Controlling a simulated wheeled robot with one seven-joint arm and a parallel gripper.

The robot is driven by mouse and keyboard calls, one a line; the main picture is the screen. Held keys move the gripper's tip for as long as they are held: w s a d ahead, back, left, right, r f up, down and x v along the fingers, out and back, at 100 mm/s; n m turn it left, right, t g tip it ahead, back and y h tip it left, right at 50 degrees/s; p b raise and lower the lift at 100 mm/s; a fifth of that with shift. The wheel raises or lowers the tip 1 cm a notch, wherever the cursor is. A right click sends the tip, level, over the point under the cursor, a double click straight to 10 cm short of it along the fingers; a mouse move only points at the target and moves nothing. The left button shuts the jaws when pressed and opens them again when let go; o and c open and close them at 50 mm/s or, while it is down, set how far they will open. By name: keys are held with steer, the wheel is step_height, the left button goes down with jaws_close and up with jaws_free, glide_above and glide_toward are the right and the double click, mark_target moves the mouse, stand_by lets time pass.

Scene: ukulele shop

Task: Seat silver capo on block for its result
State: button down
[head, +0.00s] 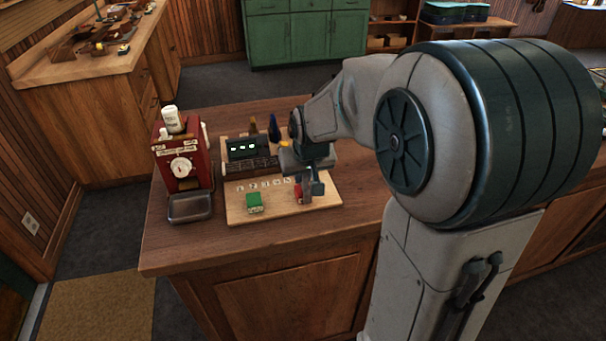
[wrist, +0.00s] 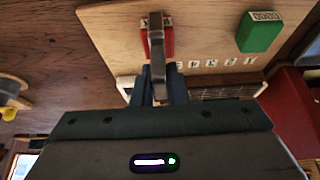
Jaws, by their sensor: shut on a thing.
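My gripper (head: 312,186) is shut on a slim grey, silver-looking capo (wrist: 157,48), which extends past the fingertips (wrist: 158,78) in the wrist view. The capo (head: 307,178) also shows in the head view, small and partly hidden by my gripper. A red block (wrist: 168,38) sits on the light wooden board (wrist: 205,22). The capo overlaps the red block in the wrist view; I cannot tell whether they touch. The red block (head: 298,192) is beside my fingers in the head view. A green block (head: 254,203) stands apart at the board's front left.
A dark unit (head: 245,148) with green lit displays stands at the board's back. Dark blue (head: 273,129) and orange (head: 252,124) upright items are behind it. A red dial machine (head: 181,160) with a metal tray (head: 190,207) stands left. The bench's front left is clear.

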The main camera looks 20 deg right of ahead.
steer(key=shift+f+b, duration=0.55)
steer(key=shift+f, duration=0.05)
steer(key=c, duration=1.7)
jaws_free()
steer(key=shift+r, duration=0.15)
steer(key=p+v, duration=0.6)
steer(key=v, duration=0.5)
steer(key=shift+g, duration=0.6)
steer(key=s, duration=1.1)
steer(key=s+r, duration=0.1)
steer(key=s, duration=0.4)
steer(key=shift+s+r, duration=0.1)
steer(key=shift+s, duration=0.2)
